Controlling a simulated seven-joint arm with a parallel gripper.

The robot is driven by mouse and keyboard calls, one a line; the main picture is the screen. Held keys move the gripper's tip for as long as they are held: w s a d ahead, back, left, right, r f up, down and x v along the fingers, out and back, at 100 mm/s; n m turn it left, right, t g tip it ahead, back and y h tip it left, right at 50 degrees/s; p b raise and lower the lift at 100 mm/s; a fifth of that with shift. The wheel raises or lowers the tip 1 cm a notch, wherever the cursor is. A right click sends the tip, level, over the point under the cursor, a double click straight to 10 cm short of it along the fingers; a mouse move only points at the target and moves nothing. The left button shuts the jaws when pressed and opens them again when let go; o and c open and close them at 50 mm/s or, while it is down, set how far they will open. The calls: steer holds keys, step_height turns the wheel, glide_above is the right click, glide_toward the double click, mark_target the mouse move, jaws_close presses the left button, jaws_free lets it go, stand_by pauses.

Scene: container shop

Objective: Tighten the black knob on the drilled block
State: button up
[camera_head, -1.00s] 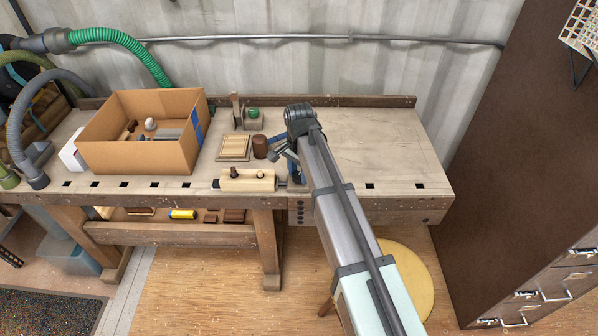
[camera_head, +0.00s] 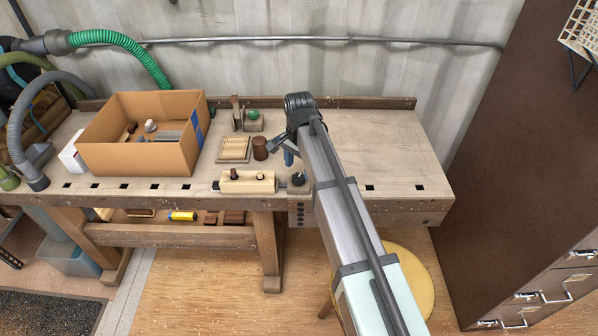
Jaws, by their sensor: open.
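The black knob (camera_head: 298,179) sits on top of a small grey-brown block (camera_head: 300,190) at the front edge of the workbench, just right of a pale wooden block. One dark finger points left and a blue part hangs below the wrist. My forearm covers the bench just right of the knob. How far the knob is screwed down cannot be told.
The pale wooden block (camera_head: 247,187) with dark pegs lies left of the knob. A brown cylinder (camera_head: 260,148), a slatted wooden piece (camera_head: 234,149) and a green-topped block (camera_head: 252,124) stand behind it. An open cardboard box (camera_head: 140,158) is further left. The bench's right side (camera_head: 390,150) is clear.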

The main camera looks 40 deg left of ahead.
mark_target(299, 176)
step_height(299, 176, up, 10)
stand_by(0.4)
stand_by(0.5)
